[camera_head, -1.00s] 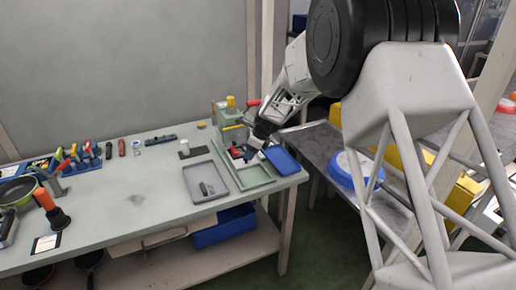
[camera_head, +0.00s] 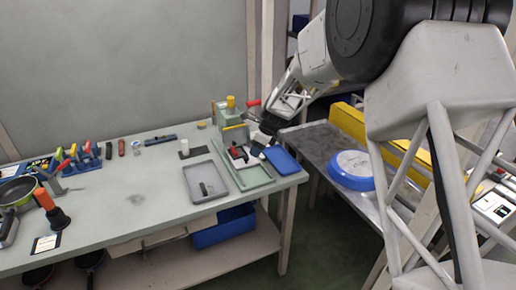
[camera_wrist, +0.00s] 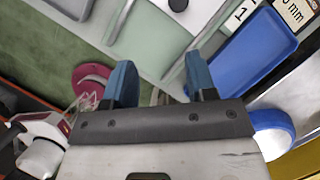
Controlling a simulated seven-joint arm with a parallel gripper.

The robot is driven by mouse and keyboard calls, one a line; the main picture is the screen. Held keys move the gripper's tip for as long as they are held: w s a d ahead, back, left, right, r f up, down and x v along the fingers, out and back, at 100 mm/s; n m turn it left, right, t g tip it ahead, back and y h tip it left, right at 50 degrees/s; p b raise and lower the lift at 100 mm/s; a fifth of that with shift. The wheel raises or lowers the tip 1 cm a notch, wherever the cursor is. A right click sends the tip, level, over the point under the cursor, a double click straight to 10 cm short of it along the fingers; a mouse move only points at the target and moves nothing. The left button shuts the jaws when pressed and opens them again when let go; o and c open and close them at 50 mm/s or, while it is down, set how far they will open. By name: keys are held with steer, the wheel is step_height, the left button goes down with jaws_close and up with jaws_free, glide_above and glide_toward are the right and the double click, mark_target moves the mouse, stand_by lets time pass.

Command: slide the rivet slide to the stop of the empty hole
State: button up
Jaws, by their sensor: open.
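A green press-like fixture (camera_head: 229,112) with a yellow knob and a red handle stands at the back right of the bench. In front of it, a green tray (camera_head: 258,184) bears a small red and black part (camera_head: 239,154). A black round knob (camera_wrist: 178,4) on a light plate shows at the top edge. I cannot tell the rivet slide, its stops or the empty hole.
A grey tray (camera_head: 205,194) with a dark part in it lies left of the green tray. Plates marked "1" (camera_wrist: 240,14) and "mm" (camera_wrist: 295,12) are near the blue tray. A blue round pan (camera_head: 351,170) is on the metal surface to the right.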

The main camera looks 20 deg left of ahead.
steer(key=n+t+h, duration=0.4)
steer(key=n+t, duration=0.1)
steer(key=n, duration=1.3)
glide_toward(246, 158)
steer(key=shift+w+a+f, duration=0.25)
steer(key=shift+w+f, duration=0.2)
steer(key=shift+f+g, duration=0.1)
steer(key=shift+g, duration=0.2)
steer(key=shift+x, duration=3.8)
steer(key=shift+w+d, duration=0.1)
jaws_close()
